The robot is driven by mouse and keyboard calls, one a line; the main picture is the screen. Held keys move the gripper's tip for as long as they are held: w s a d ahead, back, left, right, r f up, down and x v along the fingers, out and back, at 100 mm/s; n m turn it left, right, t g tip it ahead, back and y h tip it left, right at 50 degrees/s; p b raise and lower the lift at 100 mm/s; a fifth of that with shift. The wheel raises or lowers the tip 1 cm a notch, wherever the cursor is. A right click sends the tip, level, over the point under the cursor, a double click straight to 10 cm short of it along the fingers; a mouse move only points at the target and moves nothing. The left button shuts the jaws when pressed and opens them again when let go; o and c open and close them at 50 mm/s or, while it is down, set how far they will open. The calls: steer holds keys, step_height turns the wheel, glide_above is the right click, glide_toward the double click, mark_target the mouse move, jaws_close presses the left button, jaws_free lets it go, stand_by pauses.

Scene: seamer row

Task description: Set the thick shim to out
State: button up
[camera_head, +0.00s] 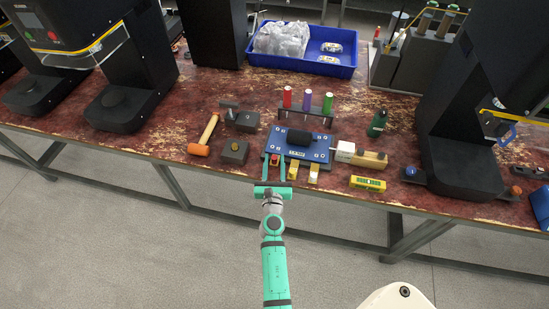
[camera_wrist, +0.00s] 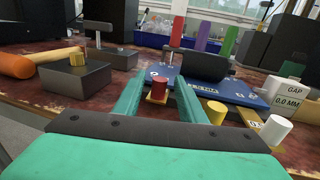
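A blue fixture plate (camera_head: 312,150) with a black roller (camera_head: 299,138) lies on the bench. Along its front edge are three shim tabs with knobs: red (camera_head: 276,160), yellow (camera_head: 293,171) and white (camera_head: 314,170). In the wrist view the red knob (camera_wrist: 159,88) stands on a brass tab, with the yellow knob (camera_wrist: 216,112) and white knob (camera_wrist: 276,130) to its right. I cannot tell which shim is thick. My gripper (camera_head: 279,171) is open, its two green fingers on either side of the red knob, with gaps visible in the wrist view (camera_wrist: 160,97).
A gap display reading 0.0 MM (camera_wrist: 289,98) stands right of the plate. An orange-headed mallet (camera_head: 203,140) and dark blocks (camera_head: 234,152) are left. A yellow level (camera_head: 367,183) lies right; coloured cylinders (camera_head: 307,100) and a blue bin (camera_head: 337,69) are behind.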

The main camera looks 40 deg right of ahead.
steer(key=shift+x, duration=0.95)
